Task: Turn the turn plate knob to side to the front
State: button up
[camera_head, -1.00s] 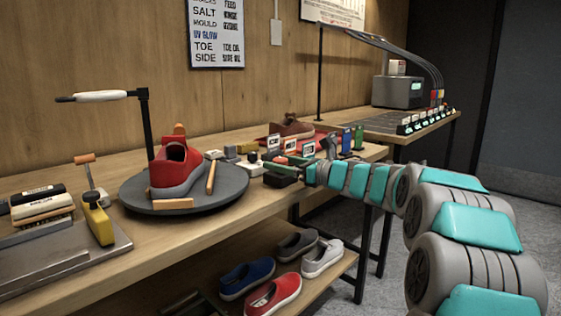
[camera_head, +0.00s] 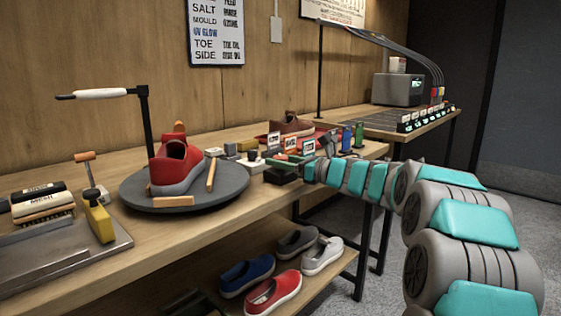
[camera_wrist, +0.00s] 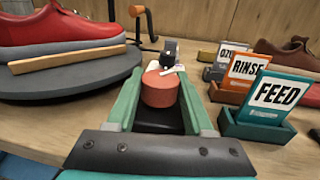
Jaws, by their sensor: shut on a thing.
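A red sneaker (camera_head: 176,168) with a grey sole stands on the round dark turn plate (camera_head: 232,192) on the bench. In the wrist view the sneaker (camera_wrist: 60,24) and the plate (camera_wrist: 75,85) are at the left. A round orange-red knob (camera_wrist: 161,90) with a white pointer-like piece at its far side sits on a black base (camera_wrist: 158,120), right of the plate. My gripper (camera_wrist: 163,72) has its green fingers on either side of the knob and is shut on it. In the head view my gripper (camera_head: 292,165) hides most of the knob.
Label holders reading RINSE (camera_wrist: 245,72) and FEED (camera_wrist: 268,105) stand close to the right of my gripper. A black post with a white-handled arm (camera_head: 102,93) rises behind the plate. Brushes (camera_head: 42,203) lie at the left. Several shoes (camera_head: 273,293) sit on the lower shelf.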

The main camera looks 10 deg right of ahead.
grip_shut()
jog(key=shift+f+b, duration=0.2)
jog(key=shift+b, duration=0.6)
